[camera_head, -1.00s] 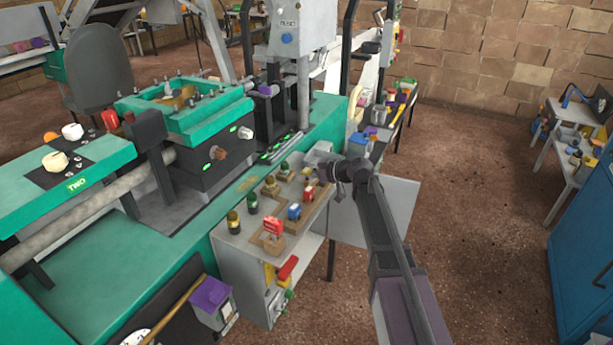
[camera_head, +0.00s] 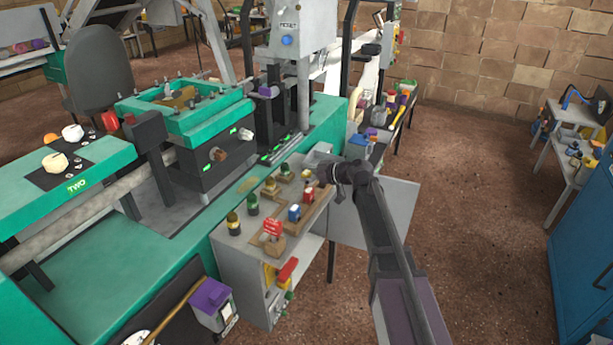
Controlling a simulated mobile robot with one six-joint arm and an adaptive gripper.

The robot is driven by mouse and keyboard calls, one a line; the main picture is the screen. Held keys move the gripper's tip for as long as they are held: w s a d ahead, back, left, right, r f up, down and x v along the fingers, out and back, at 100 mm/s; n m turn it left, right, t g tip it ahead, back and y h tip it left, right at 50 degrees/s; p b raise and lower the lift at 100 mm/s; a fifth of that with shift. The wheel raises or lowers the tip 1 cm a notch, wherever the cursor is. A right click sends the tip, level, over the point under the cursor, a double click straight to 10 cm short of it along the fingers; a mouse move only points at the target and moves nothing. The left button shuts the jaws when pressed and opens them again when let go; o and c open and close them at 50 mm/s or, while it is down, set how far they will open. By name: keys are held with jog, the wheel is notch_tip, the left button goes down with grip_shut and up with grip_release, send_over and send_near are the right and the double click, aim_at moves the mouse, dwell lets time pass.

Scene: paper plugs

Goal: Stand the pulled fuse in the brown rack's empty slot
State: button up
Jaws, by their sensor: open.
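The brown rack (camera_head: 318,208) sits on the grey side shelf of the green machine. A blue fuse-like piece (camera_head: 294,212) and a red one (camera_head: 308,195) stand upright in it. My gripper (camera_head: 316,174) is open above the far right end of the rack. A small yellowish piece (camera_head: 307,173) shows beside its fingertips; I cannot tell whether they touch it. I cannot tell which piece is the pulled fuse. The empty slot is not clearly visible; my gripper and wrist hide part of the shelf's far end.
A red sign (camera_head: 273,227) stands on a tan block at the shelf's near end. The green machine (camera_head: 180,240) borders the shelf on the left.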

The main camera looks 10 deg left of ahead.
jog(key=p+v, duration=0.4)
jog(key=v, duration=0.8)
dwell(0.5)
jog(key=s+d+f+m+g+h, duration=0.2)
jog(key=s+d+f+m+h, duration=0.3)
jog(key=s+d, duration=0.4)
jog(key=s+d+f+m+g+h, duration=0.2)
jog(key=s+d+f+m+h, duration=0.4)
jog(key=s, duration=0.7)
jog(key=d+m+h, duration=0.1)
jog(key=d+m, duration=0.1)
jog(key=d, duration=0.1)
jog(key=shift+s+f+m+g+h, duration=0.25)
jog(key=shift+s+m+g+h, duration=0.05)
jog(key=shift+s+m+g, duration=0.1)
jog(key=shift+a, duration=0.1)
jog(key=shift+c, duration=0.2)
